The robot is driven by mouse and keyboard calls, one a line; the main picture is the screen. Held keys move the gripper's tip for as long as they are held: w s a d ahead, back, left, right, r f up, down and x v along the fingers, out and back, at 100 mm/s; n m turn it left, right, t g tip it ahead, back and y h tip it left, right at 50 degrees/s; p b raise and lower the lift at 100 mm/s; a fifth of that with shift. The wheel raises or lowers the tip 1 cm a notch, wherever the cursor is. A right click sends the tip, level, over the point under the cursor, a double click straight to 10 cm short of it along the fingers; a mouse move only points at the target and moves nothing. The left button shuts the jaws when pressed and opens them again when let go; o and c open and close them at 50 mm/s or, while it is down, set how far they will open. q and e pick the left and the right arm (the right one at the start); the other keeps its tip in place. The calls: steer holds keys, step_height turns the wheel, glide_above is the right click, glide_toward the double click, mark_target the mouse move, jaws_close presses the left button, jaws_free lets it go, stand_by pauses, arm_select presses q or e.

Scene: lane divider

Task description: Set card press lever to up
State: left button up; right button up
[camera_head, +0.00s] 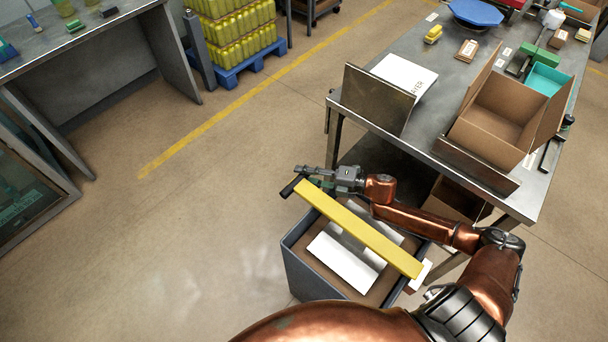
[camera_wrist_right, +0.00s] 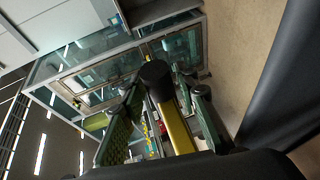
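The card press lever (camera_head: 358,229) is a long yellow bar with a black grip (camera_head: 290,187) at its far left end. It slants across the top of a dark grey bin (camera_head: 300,262) holding white sheets (camera_head: 345,262). How high the bar stands above the bin is hard to tell. My right gripper (camera_head: 304,175) is at the black-grip end of the bar. In the right wrist view the yellow bar and its black end (camera_wrist_right: 157,73) lie between the two green-padded fingers, with gaps visible beside the bar. My left gripper is not in view.
A metal table (camera_head: 440,130) with a cardboard box (camera_head: 500,112) and upright metal plates stands just behind and right of the bin. Another bench (camera_head: 95,30) is at the far left. The floor left of the bin is clear.

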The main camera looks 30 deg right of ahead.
jaws_close()
stand_by(0.3)
stand_by(0.3)
